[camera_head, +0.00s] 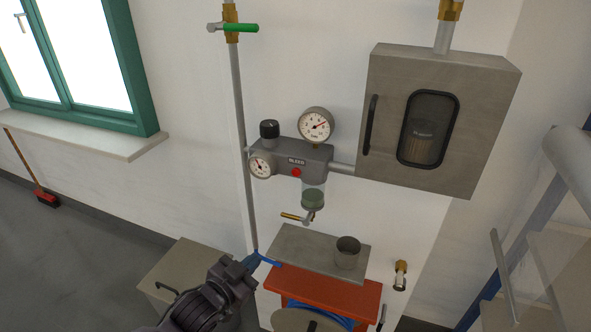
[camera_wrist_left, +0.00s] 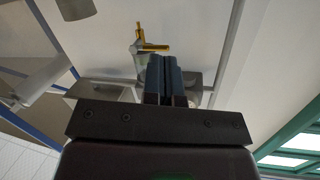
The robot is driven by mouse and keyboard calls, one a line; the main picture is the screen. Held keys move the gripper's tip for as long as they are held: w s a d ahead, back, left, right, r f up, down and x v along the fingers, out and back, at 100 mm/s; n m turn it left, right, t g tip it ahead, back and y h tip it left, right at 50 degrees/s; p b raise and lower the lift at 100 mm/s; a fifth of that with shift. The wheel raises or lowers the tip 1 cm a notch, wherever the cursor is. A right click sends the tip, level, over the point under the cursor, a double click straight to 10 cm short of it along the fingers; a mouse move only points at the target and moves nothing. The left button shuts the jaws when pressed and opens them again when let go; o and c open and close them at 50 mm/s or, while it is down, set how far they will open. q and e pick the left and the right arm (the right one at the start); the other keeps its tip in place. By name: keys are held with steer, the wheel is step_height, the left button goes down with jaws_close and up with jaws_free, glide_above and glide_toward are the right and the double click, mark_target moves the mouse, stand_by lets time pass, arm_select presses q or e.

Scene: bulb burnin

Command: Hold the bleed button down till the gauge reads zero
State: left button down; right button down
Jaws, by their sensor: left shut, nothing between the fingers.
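The red bleed button (camera_head: 296,172) sits on the front of a grey manifold (camera_head: 286,153) on the wall, under a "BLEED" label. Nothing touches the button. A large round gauge (camera_head: 316,125) stands on top of the manifold, its red needle pointing up and right, apparently off zero. A smaller gauge (camera_head: 261,165) is at the manifold's left end. My left gripper (camera_head: 257,258) is below and left of the button, apart from it. Its fingers (camera_wrist_left: 166,80) are shut and empty in the left wrist view, where the button cannot be seen. My right gripper is out of view.
A clear bowl (camera_head: 313,192) with a brass-handled drain valve (camera_head: 295,217) hangs under the manifold. A grey cabinet (camera_head: 440,120) is to its right. A vertical pipe (camera_head: 239,140) runs at left. Below, a metal cup (camera_head: 347,253) stands on a grey-topped red stand (camera_head: 330,293).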

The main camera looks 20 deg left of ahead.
mark_target(296, 173)
arm_select(q)
steer(key=d+r+m+t+h, duration=0.1)
steer(key=d+r+m+h, duration=0.1)
steer(key=r+h, duration=0.3)
steer(key=d+r+m+t+h, duration=0.2)
steer(key=r+h, duration=0.4)
steer(key=r, duration=0.6)
steer(key=shift+d+r+m+p, duration=0.3)
steer(key=shift+d+m+p, duration=0.1)
steer(key=shift+d, duration=0.1)
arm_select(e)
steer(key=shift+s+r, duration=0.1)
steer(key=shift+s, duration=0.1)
arm_select(q)
steer(key=shift+w, duration=0.1)
